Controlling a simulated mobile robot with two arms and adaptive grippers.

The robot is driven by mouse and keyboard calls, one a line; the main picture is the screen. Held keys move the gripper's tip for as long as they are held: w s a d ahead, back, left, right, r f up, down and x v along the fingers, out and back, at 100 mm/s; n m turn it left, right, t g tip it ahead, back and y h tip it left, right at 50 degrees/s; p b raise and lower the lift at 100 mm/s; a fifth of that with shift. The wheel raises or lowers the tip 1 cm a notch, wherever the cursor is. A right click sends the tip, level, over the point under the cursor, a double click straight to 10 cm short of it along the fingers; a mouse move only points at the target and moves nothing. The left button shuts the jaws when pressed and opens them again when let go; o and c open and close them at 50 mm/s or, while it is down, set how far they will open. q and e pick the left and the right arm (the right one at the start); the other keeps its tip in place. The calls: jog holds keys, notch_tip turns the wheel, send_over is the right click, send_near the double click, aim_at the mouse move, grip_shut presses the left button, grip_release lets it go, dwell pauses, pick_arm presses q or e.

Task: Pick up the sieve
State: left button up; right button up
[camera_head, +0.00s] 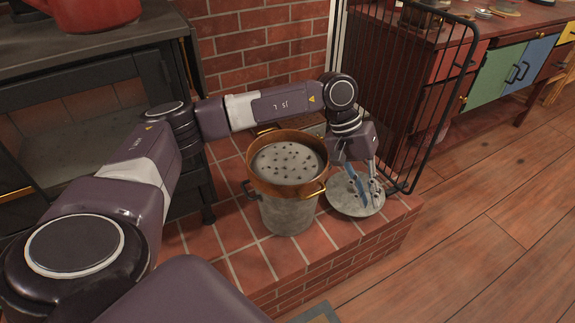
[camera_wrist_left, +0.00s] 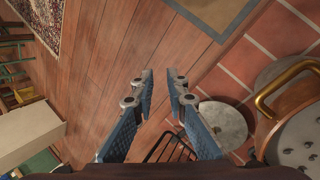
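The sieve (camera_head: 287,162) looks like a round pan with a copper-brown rim, brass loop handles and a pale bottom dotted with dark holes. It sits on top of a grey metal bucket (camera_head: 290,213) on the tiled ledge. In the left wrist view, the sieve (camera_wrist_left: 299,146) is cut off at the right edge, with one brass handle showing. My left gripper (camera_head: 370,200) is to the right of the sieve, pointing down over a flat grey disc (camera_head: 346,205). Its blue fingers (camera_wrist_left: 162,76) are apart with nothing between them. My right gripper is not in view.
A brick-edged tiled ledge (camera_head: 235,235) carries the bucket and disc. A black wire guard (camera_head: 435,100) stands close to the right of my left gripper. A dark stove (camera_head: 85,110) is at left. Wooden floor (camera_head: 490,220) is open at right.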

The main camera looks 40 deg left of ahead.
aim_at(310, 191)
pick_arm(q)
jog(key=a+m+y, duration=0.1)
jog(key=a+y, duration=0.1)
jog(key=a, duration=0.3)
jog(key=a+r+m+y, duration=0.1)
jog(key=a, duration=0.4)
jog(key=a+r+m+y+b, duration=0.1)
jog(key=a+y, duration=0.1)
jog(key=a, duration=0.3)
jog(key=shift+s+a+y, duration=0.15)
jog(key=shift+s+y, duration=0.15)
jog(key=shift+s, duration=0.05)
notch_tip(310, 191, down, 3)
jog(key=shift+s+a+m, duration=0.1)
jog(key=shift+a+m, duration=0.05)
jog(key=shift+m, duration=0.15)
notch_tip(310, 191, down, 5)
jog(key=shift+s+r+b, duration=0.1)
jog(key=shift+r+b, duration=0.1)
jog(key=shift+b, duration=0.45)
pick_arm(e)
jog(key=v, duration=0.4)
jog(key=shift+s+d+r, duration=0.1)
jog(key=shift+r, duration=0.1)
pick_arm(q)
jog(key=shift+d, duration=0.2)
jog(key=shift+c, duration=0.4)
grip_shut()
jog(key=shift+r, duration=0.15)
